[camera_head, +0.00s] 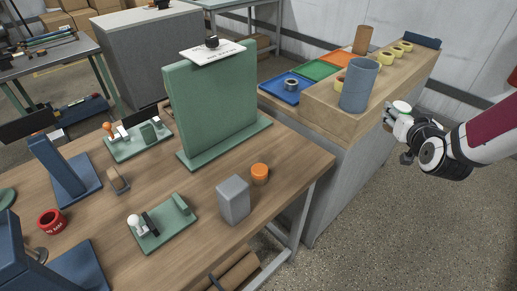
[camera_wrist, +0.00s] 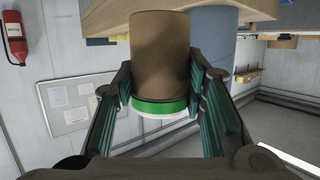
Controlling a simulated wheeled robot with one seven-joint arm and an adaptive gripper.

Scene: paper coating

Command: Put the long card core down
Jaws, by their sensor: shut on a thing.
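In the wrist view a brown card core (camera_wrist: 160,50) with a green band (camera_wrist: 160,106) and a white end sits between the two fingers of my gripper (camera_wrist: 160,95), which is shut on it. In the head view my gripper (camera_head: 397,118) is at the right, beside the wooden-topped bench. A white round end with a green rim (camera_head: 402,107) shows there, but I cannot make out the brown body. Another brown cylinder (camera_head: 362,39) stands on the bench, farther back. A larger blue-grey cylinder (camera_head: 359,86) stands near the bench's front end and shows behind the core in the wrist view (camera_wrist: 213,40).
The bench's raised wooden block (camera_head: 325,100) carries several yellow rolls (camera_head: 389,59). Blue (camera_head: 285,90) and green (camera_head: 315,69) trays lie beside it. A wooden table (camera_head: 290,155) holds a green upright board (camera_head: 212,105) and a grey block (camera_head: 233,200). Open floor lies below my gripper.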

